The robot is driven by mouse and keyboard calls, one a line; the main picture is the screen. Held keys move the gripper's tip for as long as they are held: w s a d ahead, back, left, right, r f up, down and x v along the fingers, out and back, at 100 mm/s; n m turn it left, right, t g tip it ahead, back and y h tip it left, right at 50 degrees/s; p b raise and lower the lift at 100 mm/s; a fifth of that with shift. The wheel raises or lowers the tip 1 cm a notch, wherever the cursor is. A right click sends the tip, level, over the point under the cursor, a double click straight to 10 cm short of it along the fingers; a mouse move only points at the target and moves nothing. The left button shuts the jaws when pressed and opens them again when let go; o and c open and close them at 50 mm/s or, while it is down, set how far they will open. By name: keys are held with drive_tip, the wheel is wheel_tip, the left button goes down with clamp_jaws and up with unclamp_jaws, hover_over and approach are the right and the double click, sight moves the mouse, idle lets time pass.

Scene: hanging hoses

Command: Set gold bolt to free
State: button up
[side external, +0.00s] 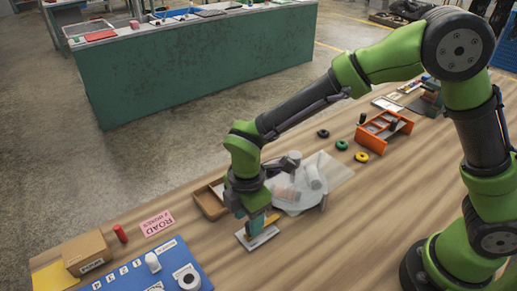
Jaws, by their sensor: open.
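A small gold bolt (272,219) shows on a pale grey plate (262,239) lying on the wooden table. The bolt is small and partly covered by my gripper, so its position and any "free" marking cannot be read. My gripper (257,226) points down over the plate, right at the bolt's left side. Its jaws are open. I cannot tell whether a finger touches the bolt.
A clear bin (325,200) with several items stands right behind the gripper, and a wooden tray (208,202) is behind it to the left. A pink card (157,224), blue panel (130,273) and cardboard box (88,252) lie left. An orange rack (372,137) stands farther back.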

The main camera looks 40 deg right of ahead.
wheel_tip(320, 180, up, 14)
idle(0.3)
drive_tip(key=s+d+r+m+t, duration=0.1)
drive_tip(key=s+d+m+t, duration=0.1)
drive_tip(key=d+m, duration=0.5)
drive_tip(key=s+d+r+m+t+y, duration=0.1)
drive_tip(key=s+d+r+m+t, duration=0.1)
drive_tip(key=s+d+m, duration=0.3)
drive_tip(key=s+d+r+m+t+y, duration=0.1)
drive_tip(key=s+d+r+m+t, duration=0.1)
drive_tip(key=d+m, duration=0.7)
drive_tip(key=shift+s+m+t, duration=0.5)
drive_tip(key=shift+s+t, duration=0.1)
drive_tip(key=shift+s, duration=0.35)
